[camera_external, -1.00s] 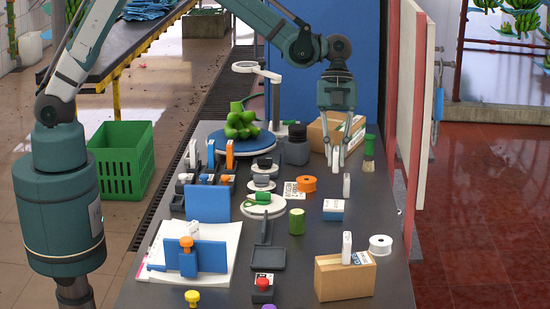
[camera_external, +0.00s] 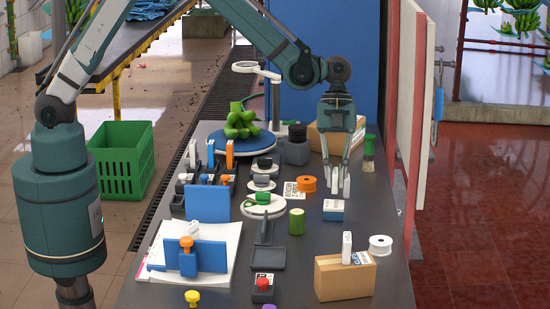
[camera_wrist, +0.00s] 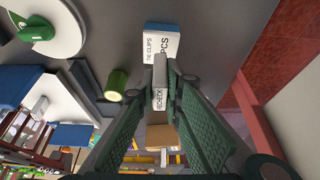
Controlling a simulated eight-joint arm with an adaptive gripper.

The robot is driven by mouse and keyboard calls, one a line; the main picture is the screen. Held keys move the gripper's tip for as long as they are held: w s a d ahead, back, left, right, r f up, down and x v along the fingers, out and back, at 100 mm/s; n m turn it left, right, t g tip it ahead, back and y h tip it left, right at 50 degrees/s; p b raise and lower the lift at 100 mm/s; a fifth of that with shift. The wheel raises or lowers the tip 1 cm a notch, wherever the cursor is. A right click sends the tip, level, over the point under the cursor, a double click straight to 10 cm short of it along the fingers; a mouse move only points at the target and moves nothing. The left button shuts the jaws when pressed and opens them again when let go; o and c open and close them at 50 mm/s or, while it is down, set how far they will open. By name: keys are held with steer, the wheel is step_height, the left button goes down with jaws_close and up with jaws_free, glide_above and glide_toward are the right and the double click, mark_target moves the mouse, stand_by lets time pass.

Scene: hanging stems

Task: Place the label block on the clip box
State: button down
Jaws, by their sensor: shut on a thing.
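The label block (camera_wrist: 160,90), a slim white block with dark lettering that looks like "RECHECK", sits between the fingers of my gripper (camera_external: 340,183) in the wrist view. My gripper points down and is shut on it. In the outside view the pale block (camera_external: 347,186) shows at the fingertips, partly hard to tell from them. The clip box (camera_external: 333,212), white and blue with "TIE CLIPS" printed on it, stands just in front of the gripper on the dark table. It also shows in the wrist view (camera_wrist: 161,44), just beyond the block. I see no contact between them.
A green cylinder (camera_external: 296,222) stands left of the clip box, with an orange roll (camera_external: 307,184) behind it. A brush (camera_external: 369,153) and cardboard box stand behind.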

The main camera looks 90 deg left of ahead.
mark_target(335, 190)
steer(key=shift+f, duration=1.85)
steer(key=shift+f, duration=0.2)
steer(key=c, duration=2.5)
jaws_free()
steer(key=shift+o, duration=0.2)
steer(key=shift+r, duration=0.15)
steer(key=v, duration=1.2)
steer(key=shift+r, duration=0.15)
